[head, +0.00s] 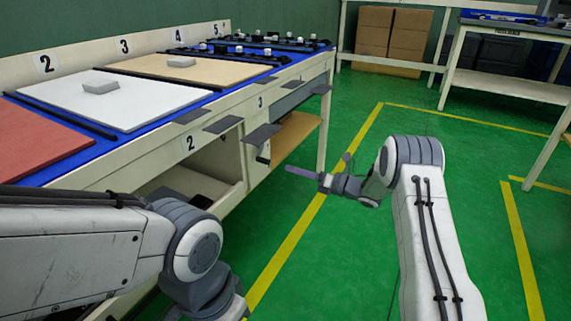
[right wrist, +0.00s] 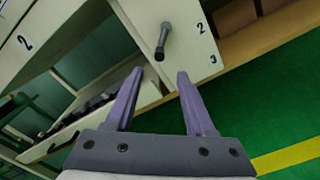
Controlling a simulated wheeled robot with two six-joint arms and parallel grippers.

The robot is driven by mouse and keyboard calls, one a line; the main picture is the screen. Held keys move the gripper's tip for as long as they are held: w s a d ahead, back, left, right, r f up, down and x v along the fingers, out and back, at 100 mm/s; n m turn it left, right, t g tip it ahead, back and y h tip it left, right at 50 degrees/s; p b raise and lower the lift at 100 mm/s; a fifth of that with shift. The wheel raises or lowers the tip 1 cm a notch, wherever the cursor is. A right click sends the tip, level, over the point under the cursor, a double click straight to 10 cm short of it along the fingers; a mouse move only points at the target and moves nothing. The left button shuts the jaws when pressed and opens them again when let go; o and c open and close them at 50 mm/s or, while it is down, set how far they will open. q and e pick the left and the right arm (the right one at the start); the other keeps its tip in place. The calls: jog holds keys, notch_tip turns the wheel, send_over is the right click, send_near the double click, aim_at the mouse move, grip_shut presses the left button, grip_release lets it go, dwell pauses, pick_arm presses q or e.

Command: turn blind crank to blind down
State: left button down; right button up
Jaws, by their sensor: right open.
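The blind crank (head: 263,159) is a small dark handle on the cream front panel of the bench, below the bay marked 3. In the right wrist view the crank (right wrist: 162,42) sticks out from the cream panel and its arm hangs down. My right gripper (head: 290,170) has purple fingers pointing at the panel. In the right wrist view the right gripper (right wrist: 159,72) is open and empty, with the crank ahead of and between its fingertips, apart from them. I cannot make out the blind itself. My left arm is at lower left; its gripper is out of view.
The bench top holds a red board (head: 38,140), a white board (head: 115,99) and a tan board (head: 190,69). Dark flat tabs (head: 222,124) jut from its front edge. Open green floor (head: 330,260) with yellow lines lies to the right.

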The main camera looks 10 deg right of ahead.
jog(key=shift+s+d, duration=0.15)
jog(key=shift+d, duration=0.05)
